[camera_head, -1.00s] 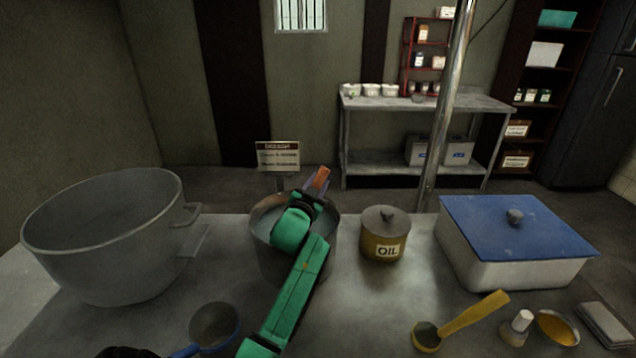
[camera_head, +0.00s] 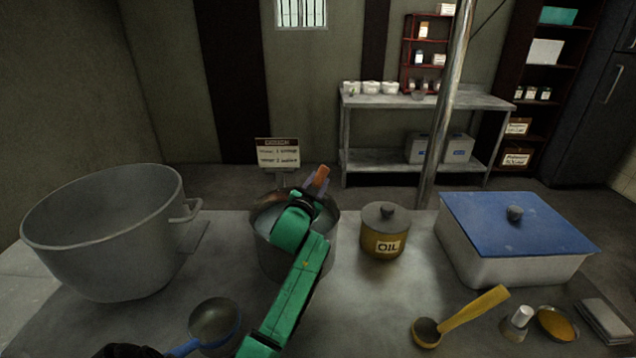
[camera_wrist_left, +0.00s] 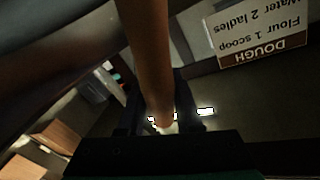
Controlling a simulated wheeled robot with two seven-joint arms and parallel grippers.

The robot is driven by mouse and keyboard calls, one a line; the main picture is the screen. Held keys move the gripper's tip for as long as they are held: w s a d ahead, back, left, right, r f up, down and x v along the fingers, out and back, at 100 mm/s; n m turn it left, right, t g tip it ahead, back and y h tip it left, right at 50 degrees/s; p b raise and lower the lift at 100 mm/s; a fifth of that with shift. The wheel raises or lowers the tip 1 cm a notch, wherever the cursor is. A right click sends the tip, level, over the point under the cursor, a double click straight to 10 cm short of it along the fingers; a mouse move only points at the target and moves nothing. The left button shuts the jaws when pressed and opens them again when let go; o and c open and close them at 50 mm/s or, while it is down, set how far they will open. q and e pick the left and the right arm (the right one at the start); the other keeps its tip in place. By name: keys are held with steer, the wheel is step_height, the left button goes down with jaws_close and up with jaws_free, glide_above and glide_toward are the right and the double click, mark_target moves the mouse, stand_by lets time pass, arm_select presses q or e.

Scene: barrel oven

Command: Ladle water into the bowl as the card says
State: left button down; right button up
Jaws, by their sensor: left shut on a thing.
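My left gripper (camera_head: 312,192) is over the metal pot of water (camera_head: 268,245) in the middle of the table. It is shut on an orange-brown handle (camera_head: 321,175), which also runs between the dark jaws in the left wrist view (camera_wrist_left: 150,60). The handle's lower end is hidden, so I cannot see a ladle cup. The card (camera_head: 278,152) stands behind the pot; upside down in the left wrist view (camera_wrist_left: 262,35), it reads "DOUGH, Flour 1 scoop, Water 2 ladles". A large grey vessel (camera_head: 110,250), perhaps the bowl, stands at the left. My right gripper cannot be made out.
A blue-handled pan (camera_head: 214,320) is at the front left. A yellow oil jar (camera_head: 385,245) and a blue-lidded box (camera_head: 515,240) stand right of the water pot. A yellow scoop (camera_head: 470,310) lies in front. Bare tabletop shows between the jar and scoop.

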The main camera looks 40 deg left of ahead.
steer(key=shift+r, duration=0.1)
step_height(320, 180, up, 14)
steer(key=p, duration=1.3)
steer(key=shift+f+p, duration=0.25)
steer(key=shift+p, duration=0.1)
steer(key=shift+a, duration=0.1)
